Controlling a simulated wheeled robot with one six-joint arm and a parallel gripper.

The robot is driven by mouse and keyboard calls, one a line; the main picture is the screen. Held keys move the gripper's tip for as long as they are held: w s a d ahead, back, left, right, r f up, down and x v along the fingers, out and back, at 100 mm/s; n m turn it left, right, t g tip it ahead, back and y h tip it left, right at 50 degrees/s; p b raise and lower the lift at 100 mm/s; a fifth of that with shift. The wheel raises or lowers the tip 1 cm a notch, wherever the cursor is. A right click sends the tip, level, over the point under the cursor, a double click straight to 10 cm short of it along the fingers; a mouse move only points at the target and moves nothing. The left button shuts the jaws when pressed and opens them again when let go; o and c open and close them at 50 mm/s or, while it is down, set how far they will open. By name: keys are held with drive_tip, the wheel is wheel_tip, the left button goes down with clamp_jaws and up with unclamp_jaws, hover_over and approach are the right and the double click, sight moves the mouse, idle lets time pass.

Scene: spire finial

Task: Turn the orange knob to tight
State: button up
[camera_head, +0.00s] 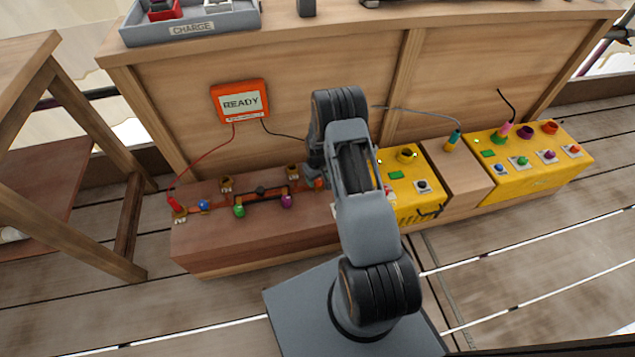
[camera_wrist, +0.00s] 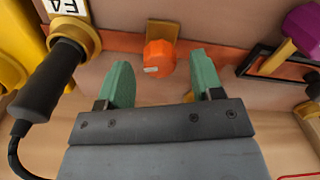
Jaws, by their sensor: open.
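The orange knob (camera_wrist: 160,58) shows in the wrist view, mounted on a brass-coloured piece, with a small pale mark on its face. It also shows in the head view as a small orange spot (camera_head: 319,183) beside my arm. My gripper (camera_wrist: 160,80) is open, with its two green fingers on either side of the knob in the picture. I cannot tell whether the fingertips reach around the knob or stop short of it. My arm hides much of this area in the head view.
A black plug with a cable (camera_wrist: 50,80) sits close left of my gripper. A purple knob (camera_wrist: 302,28) and black bracket are to the right. A yellow box (camera_head: 410,190) stands right of my arm. An orange READY display (camera_head: 241,101) hangs on the back panel.

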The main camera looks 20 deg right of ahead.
drive_tip(key=shift+f, duration=0.7)
drive_tip(key=c, duration=0.9)
